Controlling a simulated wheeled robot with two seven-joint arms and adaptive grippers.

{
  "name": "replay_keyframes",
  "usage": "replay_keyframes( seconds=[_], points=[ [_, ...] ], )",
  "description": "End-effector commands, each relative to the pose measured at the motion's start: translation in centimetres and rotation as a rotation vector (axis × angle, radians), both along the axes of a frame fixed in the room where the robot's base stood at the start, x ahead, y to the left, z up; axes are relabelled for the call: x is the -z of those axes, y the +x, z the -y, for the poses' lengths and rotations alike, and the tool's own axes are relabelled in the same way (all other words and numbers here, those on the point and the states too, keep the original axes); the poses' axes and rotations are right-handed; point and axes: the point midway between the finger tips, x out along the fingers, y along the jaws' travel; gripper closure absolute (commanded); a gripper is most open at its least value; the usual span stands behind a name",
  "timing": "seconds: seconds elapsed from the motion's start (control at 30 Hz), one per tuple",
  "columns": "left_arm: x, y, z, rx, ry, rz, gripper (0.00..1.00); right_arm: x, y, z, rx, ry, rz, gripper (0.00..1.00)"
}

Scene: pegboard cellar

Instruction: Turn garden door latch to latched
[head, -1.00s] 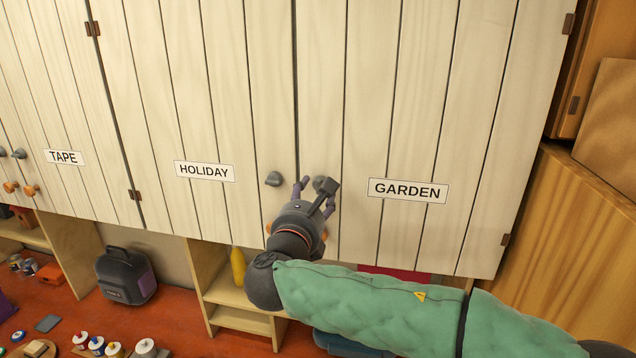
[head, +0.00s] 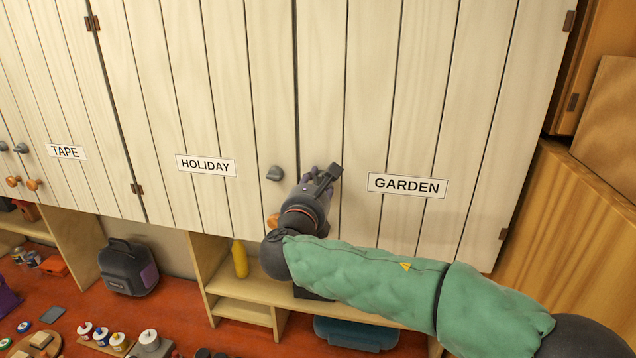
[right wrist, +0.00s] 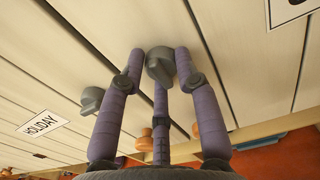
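The garden door (head: 412,130) is pale planked wood with a GARDEN label (head: 407,186), and looks closed. Its grey latch knob (right wrist: 160,66) shows in the right wrist view between the purple fingertips of my right gripper (right wrist: 160,58). The fingers flank the knob very closely; I cannot tell if they press on it. In the head view my right gripper (head: 318,174) hides that latch. My left gripper is not in view.
The holiday door's grey latch (head: 275,173) is just left of my right gripper, with an orange knob (head: 273,220) below it. Open shelves (head: 240,290) and a red worktop (head: 190,320) with small items lie below. A wooden cabinet (head: 570,220) stands at the right.

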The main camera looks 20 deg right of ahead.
Motion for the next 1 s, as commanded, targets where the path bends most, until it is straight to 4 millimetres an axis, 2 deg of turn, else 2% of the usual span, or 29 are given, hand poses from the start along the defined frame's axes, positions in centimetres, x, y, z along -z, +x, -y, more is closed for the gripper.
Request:
replay_keyframes(
  seconds=[0.17, 0.37, 1.0],
  points=[
    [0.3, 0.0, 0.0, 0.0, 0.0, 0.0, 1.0, -0.3, 0.0, 0.1, 0.002, 0.009, 0.014, 1.0],
    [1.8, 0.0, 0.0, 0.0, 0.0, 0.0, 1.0, -0.2, -0.1, 0.2, 0.002, 0.062, 0.058, 1.0],
    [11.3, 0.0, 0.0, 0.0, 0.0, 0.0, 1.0, 0.0, -0.3, 0.4, 0.002, 0.506, 0.396, 1.0]
  ],
)
